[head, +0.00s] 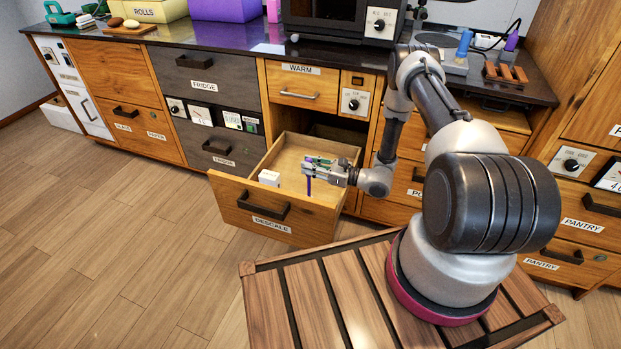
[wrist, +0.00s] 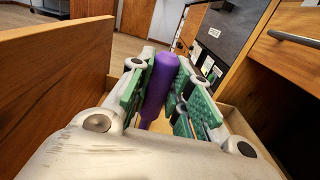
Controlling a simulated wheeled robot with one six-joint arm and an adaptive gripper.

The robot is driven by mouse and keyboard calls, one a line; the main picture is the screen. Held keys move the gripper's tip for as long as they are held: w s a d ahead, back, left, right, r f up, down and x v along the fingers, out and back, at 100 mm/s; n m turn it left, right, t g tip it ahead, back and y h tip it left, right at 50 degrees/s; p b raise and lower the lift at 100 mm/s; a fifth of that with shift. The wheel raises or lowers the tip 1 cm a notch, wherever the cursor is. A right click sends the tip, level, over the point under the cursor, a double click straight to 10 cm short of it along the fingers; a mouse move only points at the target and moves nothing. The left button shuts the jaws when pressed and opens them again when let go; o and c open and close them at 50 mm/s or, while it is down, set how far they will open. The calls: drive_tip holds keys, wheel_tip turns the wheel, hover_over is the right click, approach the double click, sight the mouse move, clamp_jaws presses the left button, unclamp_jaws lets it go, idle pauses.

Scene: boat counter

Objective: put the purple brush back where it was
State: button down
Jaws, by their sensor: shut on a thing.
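The purple brush (head: 309,187) is between the fingers of my gripper (head: 318,164). My gripper is shut on it, inside the space over the open drawer labelled DESCALE (head: 235,205). In the wrist view the brush (wrist: 160,80) stands roughly along the fingers, between the green pads of my gripper (wrist: 165,95). Its lower end is hidden by the gripper in the wrist view. In the head view the brush hangs down toward the drawer floor; I cannot tell whether it touches it.
A small white box (head: 269,177) lies in the drawer, left of my gripper. The WARM drawer (head: 303,88) above is shut. The dark counter top (head: 250,55) holds a microwave (head: 335,18), a purple bin (head: 226,9) and a ROLLS box (head: 155,11). The floor at left is clear.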

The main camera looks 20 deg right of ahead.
sight(309, 184)
drive_tip(key=shift+f, duration=1.9)
drive_tip(key=c, duration=1.3)
unclamp_jaws()
drive_tip(key=shift+f, duration=0.15)
